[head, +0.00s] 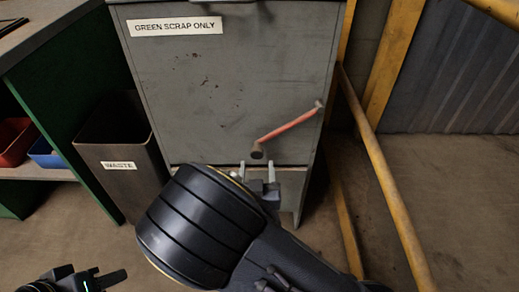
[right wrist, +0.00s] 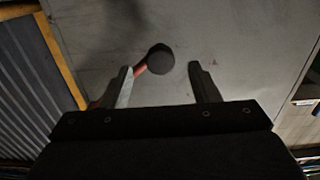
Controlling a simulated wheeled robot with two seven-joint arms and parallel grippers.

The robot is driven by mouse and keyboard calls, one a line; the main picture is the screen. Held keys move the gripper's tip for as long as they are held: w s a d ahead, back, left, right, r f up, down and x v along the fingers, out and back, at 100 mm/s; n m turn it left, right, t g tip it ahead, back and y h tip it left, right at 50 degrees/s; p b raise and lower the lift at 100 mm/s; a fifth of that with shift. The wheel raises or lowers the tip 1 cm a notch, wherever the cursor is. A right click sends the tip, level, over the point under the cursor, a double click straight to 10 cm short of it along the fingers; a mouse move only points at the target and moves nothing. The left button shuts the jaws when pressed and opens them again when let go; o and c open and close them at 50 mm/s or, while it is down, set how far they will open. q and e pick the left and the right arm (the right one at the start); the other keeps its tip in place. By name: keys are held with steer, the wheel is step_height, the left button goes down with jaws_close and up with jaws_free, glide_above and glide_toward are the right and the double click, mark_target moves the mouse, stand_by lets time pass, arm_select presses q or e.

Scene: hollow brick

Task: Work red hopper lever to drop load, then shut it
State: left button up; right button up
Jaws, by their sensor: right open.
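The grey hopper (head: 230,80) stands ahead and carries a "GREEN SCRAP ONLY" label. Its red lever (head: 288,129) slants from a pivot at the upper right down to a dark round knob (head: 257,151) at the lower left. My right gripper (head: 257,170) is open just below the knob. In the right wrist view, the knob (right wrist: 160,59) shows beyond and between the two fingertips of the right gripper (right wrist: 163,70), with no clear contact. My left gripper (head: 95,275) is at the bottom left, empty, its fingers partly cut off by the frame edge.
A bin marked "WASTE" (head: 125,160) stands left of the hopper. A green bench (head: 60,80) with red and blue trays on its shelf is at the far left. Yellow rails (head: 385,170) run along the right. Open floor (head: 460,200) lies beyond the rails.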

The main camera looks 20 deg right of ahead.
mark_target(256, 156)
steer(key=b+x, duration=0.1)
steer(key=x, duration=0.6)
steer(key=shift+w+d, duration=0.1)
steer(key=shift+w, duration=0.25)
steer(key=shift+c, duration=0.2)
jaws_close()
steer(key=shift+r, duration=0.1)
